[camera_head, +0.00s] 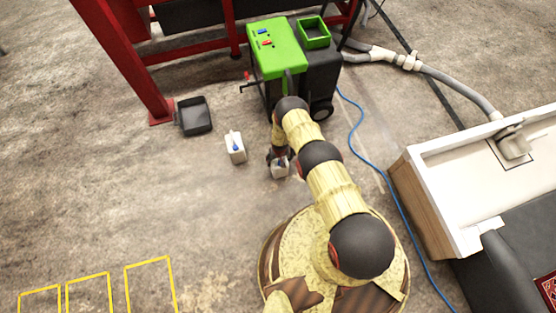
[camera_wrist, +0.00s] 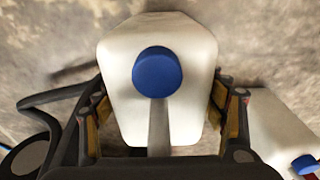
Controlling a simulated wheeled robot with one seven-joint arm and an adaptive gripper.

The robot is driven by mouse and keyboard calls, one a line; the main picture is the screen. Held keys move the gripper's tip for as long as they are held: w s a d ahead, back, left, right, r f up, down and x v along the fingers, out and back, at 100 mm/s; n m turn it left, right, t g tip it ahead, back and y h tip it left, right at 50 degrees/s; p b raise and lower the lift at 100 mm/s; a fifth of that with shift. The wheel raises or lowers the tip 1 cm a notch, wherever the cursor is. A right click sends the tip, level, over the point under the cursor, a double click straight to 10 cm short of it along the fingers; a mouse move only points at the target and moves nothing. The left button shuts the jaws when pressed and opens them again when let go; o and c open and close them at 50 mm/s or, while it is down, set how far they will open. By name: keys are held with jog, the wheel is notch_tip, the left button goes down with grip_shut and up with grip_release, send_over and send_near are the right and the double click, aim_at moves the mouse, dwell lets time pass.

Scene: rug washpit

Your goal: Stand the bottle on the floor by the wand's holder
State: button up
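A white bottle with a blue cap (camera_wrist: 158,42) fills the middle of the wrist view, between the two fingers of my gripper (camera_wrist: 162,112). The finger pads lie against both its sides. It looks larger and nearer the camera than a second white, blue-capped bottle (camera_wrist: 278,125) at lower right. In the head view my gripper (camera_head: 278,160) points down, with the first bottle (camera_head: 281,171) partly hidden under it; its height above the floor is unclear. The second bottle (camera_head: 235,150) stands on the floor to the left. I cannot make out the wand's holder for certain.
A green and black machine (camera_head: 277,48) with a green open bin (camera_head: 314,32) stands behind. A black tray (camera_head: 195,116) lies by a red frame (camera_head: 120,60). A blue hose (camera_head: 358,135) crosses the floor beside a white-topped basin (camera_head: 450,170). Yellow outlines (camera_head: 150,262) mark clear floor, front left.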

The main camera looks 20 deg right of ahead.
jog(key=o, duration=0.4)
